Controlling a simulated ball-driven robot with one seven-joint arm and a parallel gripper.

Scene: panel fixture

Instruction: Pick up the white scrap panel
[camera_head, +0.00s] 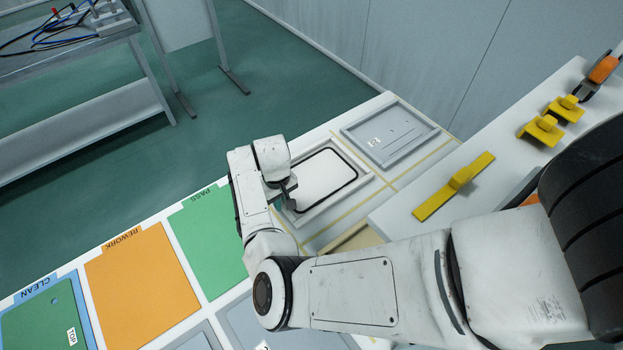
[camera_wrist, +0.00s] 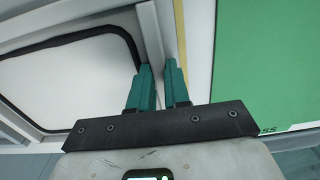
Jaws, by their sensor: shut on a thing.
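The white panel (camera_head: 325,177) with a black line around its edge lies flat inside a pale rim (camera_head: 345,207) on the bench. It also shows at the left of the wrist view (camera_wrist: 70,75). My gripper (camera_head: 290,192) is at the rim's left side in the head view, pointing down. In the wrist view its teal fingertips (camera_wrist: 159,68) stand on either side of a pale strip of this rim, outside the black line. They are shut on that strip. I cannot tell whether the strip belongs to the panel or to a separate fixture.
A grey panel (camera_head: 388,133) lies behind on the bench. Green PASS (camera_head: 207,235), orange REWORK (camera_head: 140,285) and CLEAN (camera_head: 40,320) areas lie to the left. A yellow handled piece (camera_head: 452,188) and smaller yellow pieces (camera_head: 541,129) sit on the raised shelf at right.

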